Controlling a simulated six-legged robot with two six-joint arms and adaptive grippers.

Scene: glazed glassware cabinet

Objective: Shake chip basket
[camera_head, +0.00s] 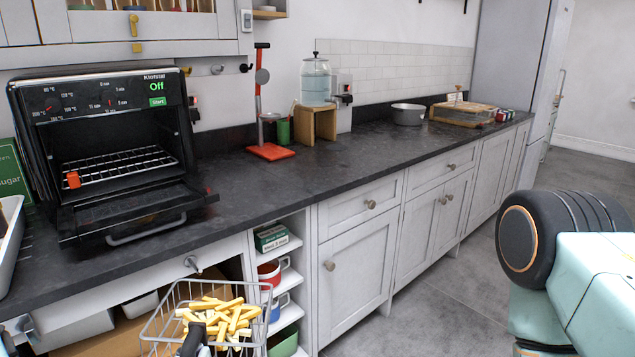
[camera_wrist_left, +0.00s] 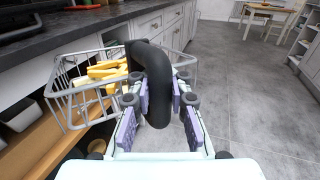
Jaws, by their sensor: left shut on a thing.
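The wire chip basket (camera_head: 163,318) hangs in front of the counter at the bottom of the head view, with yellow chips (camera_head: 228,315) heaped in it. In the left wrist view the basket (camera_wrist_left: 55,92) is at the left, roughly level, with chips (camera_wrist_left: 106,69) inside. Its thick black curved handle (camera_wrist_left: 150,58) comes back between the purple finger pads. My left gripper (camera_wrist_left: 160,103) is shut on this handle. In the head view only the handle's dark end shows at the bottom edge, and most of the gripper is cut off. My right gripper is out of view.
A black countertop (camera_head: 330,165) runs behind the basket. An oven (camera_head: 110,150) stands on it with its door down. Open shelves (camera_head: 285,285) and cabinet doors (camera_head: 355,280) are close by. The grey floor (camera_wrist_left: 245,110) to the right is clear.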

